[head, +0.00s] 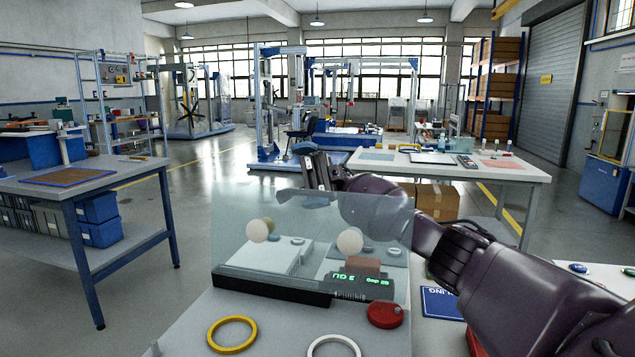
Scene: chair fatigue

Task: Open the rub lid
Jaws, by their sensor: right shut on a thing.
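The rub lid (235,225) is a clear, see-through panel over a bench-top rub tester (275,287) with a dark front strip and a green display. The panel stands steeply above that strip; I cannot tell its exact angle. My right gripper (316,172) is at the lid's top edge, shut on the lid. The arm and wrist come in from the right, and part of the wrist shows behind the clear panel. Two pale round knobs (349,242) and light blocks show through the panel. My left gripper is not in view.
A yellow ring (231,334), a white ring (334,346) and a red disc (384,314) lie on the bench before the tester. A blue sign (440,304) lies to the right. A blue-legged table (90,178) stands left; another table (450,168) stands behind.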

